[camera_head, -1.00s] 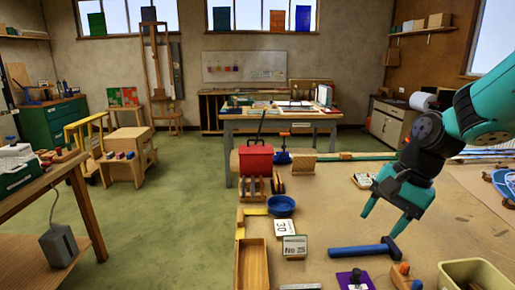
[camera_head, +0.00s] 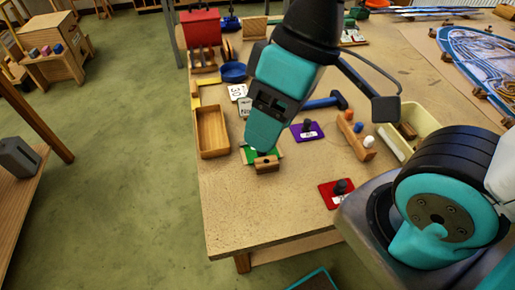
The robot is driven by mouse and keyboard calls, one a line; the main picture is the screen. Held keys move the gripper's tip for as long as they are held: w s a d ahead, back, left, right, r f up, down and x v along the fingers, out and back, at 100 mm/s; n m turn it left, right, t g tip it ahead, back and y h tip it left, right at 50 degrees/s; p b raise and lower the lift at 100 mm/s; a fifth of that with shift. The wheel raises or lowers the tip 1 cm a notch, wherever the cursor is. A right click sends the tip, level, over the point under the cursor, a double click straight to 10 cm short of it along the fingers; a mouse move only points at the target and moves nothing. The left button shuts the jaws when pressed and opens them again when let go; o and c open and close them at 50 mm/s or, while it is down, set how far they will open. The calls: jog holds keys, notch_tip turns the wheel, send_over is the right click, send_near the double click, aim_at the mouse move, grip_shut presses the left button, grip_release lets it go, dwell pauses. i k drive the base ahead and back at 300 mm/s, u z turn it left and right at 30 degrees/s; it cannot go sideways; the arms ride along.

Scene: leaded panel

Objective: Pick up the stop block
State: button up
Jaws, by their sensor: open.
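A small wooden block (camera_head: 266,164), which I take for the stop block, sits on the workbench (camera_head: 240,215) near its front left part. It lies at the front edge of a green plate (camera_head: 246,156), and a dark spot shows on it. My gripper (camera_head: 263,151) points down right above or just behind this block. Its jaws are open. The teal gripper body hides much of the green plate, and I cannot tell whether the fingers are around the block or touching it.
An empty wooden tray (camera_head: 212,132) lies to the left. A purple plate (camera_head: 307,131) and a red plate (camera_head: 337,194), both with black knobs, lie to the right, beside a peg rack (camera_head: 354,136) and a cream bin (camera_head: 418,122). A blue hammer (camera_head: 322,102) lies behind. The bench's front left is clear.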

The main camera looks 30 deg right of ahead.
aim_at(263, 165)
jog(key=z, duration=1.25)
jog(key=k, duration=0.75)
jog(key=u, duration=0.85)
jog(key=i, duration=0.5)
jog(key=z, duration=0.05)
